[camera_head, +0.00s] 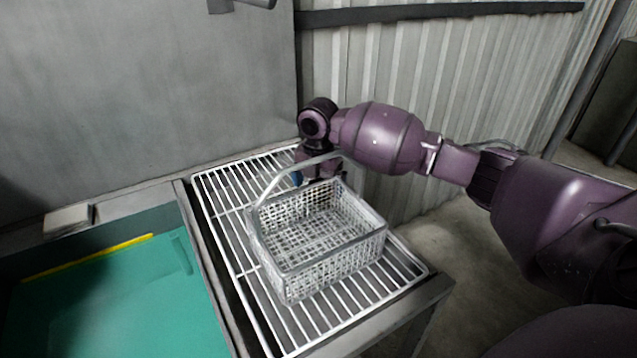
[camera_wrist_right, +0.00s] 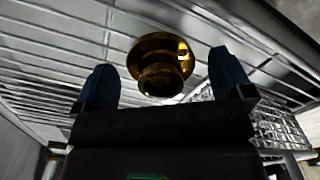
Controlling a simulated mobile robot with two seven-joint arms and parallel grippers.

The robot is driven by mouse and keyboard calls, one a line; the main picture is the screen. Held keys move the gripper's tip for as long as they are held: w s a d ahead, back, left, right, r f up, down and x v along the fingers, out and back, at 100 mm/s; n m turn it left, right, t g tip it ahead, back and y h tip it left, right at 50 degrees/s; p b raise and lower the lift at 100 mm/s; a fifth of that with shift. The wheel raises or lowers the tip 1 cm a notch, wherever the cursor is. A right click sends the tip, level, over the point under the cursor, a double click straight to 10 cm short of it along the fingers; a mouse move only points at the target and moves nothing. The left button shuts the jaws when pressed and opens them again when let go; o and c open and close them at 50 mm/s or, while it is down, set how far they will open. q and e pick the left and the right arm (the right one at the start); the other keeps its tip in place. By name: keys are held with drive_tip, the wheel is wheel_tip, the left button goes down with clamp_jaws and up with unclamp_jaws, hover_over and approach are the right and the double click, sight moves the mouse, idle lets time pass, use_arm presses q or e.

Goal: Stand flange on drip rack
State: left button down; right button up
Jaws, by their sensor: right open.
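A brass flange (camera_wrist_right: 160,66) with a round collar shows in the right wrist view, against the wires of the drip rack (camera_wrist_right: 45,65). My right gripper (camera_wrist_right: 165,75) is open, its blue fingers on either side of the flange with a visible gap each side. In the head view the white wire drip rack (camera_head: 222,205) stands beside the green basin. My right gripper (camera_head: 302,177) is low over its back part, behind the basket, which partly hides it. The flange is hidden in the head view. My left gripper is not in view.
A wire basket (camera_head: 335,255) with a raised handle stands on the rack close to my right gripper; it looks empty. The green basin (camera_head: 120,300) lies to the left. A grey wall and corrugated sheet (camera_head: 400,60) stand behind. The rack's left strip is clear.

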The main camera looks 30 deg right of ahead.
wheel_tip(320, 180, up, 12)
drive_tip(key=p, duration=0.2)
drive_tip(key=shift+r, duration=0.15)
idle(0.6)
